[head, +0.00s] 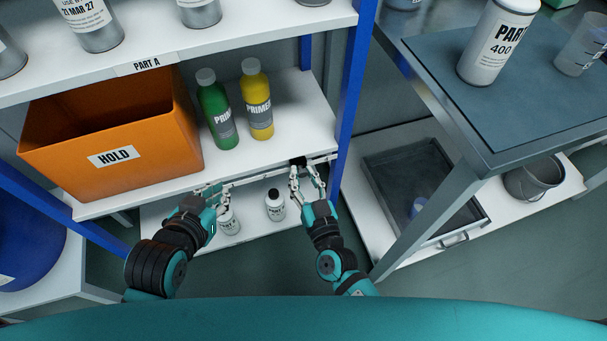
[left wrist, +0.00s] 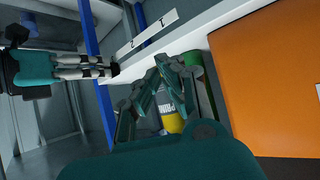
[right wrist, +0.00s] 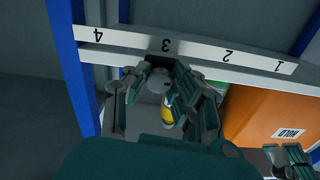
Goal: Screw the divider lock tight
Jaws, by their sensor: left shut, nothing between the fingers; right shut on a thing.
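The divider lock shows as a small dark block (head: 298,161) on the front rail of the middle shelf. My right gripper (head: 304,174) is at it, shut on a grey round knob (right wrist: 158,80), just below the rail's number 3 in the right wrist view. The fingers hide the knob's edges, so I cannot tell how tight it sits. My left gripper (head: 226,186) is shut and empty at the rail, left of the lock. Its closed fingers (left wrist: 167,66) also show in the left wrist view. No divider panel can be made out.
The numbered rail (right wrist: 210,55) runs along the shelf edge. An orange HOLD bin (head: 110,145), a green bottle (head: 217,115) and a yellow bottle (head: 257,105) stand on the shelf behind. White bottles (head: 275,206) stand below. A blue post (head: 352,85) rises right of my right gripper.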

